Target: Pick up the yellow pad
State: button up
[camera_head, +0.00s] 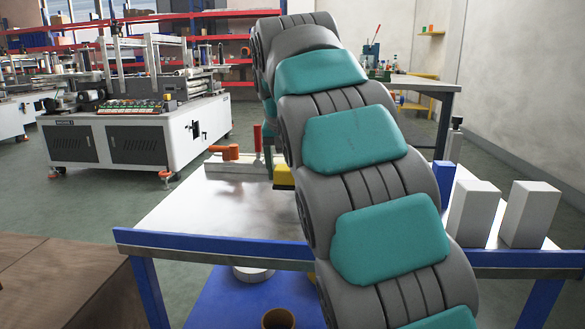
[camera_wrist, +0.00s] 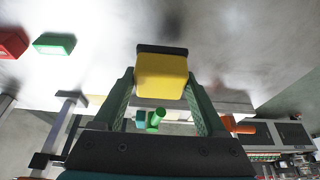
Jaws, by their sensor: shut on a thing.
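The yellow pad (camera_wrist: 162,76) is a block with a dark edge, and it sits between the two fingers of my gripper (camera_wrist: 160,84) in the wrist view. The fingers are shut on its sides. In the head view a small part of the yellow pad (camera_head: 283,178) shows just left of my arm, over the far part of the white table (camera_head: 215,212). I cannot tell whether the pad still touches the table.
Red (camera_wrist: 12,43) and green (camera_wrist: 54,44) blocks lie left of the pad in the wrist view. An orange handle (camera_head: 223,152) stands at the table's far edge. Two white boxes (camera_head: 472,213) (camera_head: 530,214) stand at the right. The table's left front is clear.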

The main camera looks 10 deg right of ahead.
jog(key=s+a, duration=0.2)
jog(key=s, duration=0.1)
jog(key=s+a+r, duration=0.1)
jog(key=s+a, duration=0.5)
jog(key=shift+s+a+r, duration=0.1)
jog(key=shift+s+r, duration=0.1)
jog(key=shift+s, duration=0.15)
jog(key=shift+s, duration=0.1)
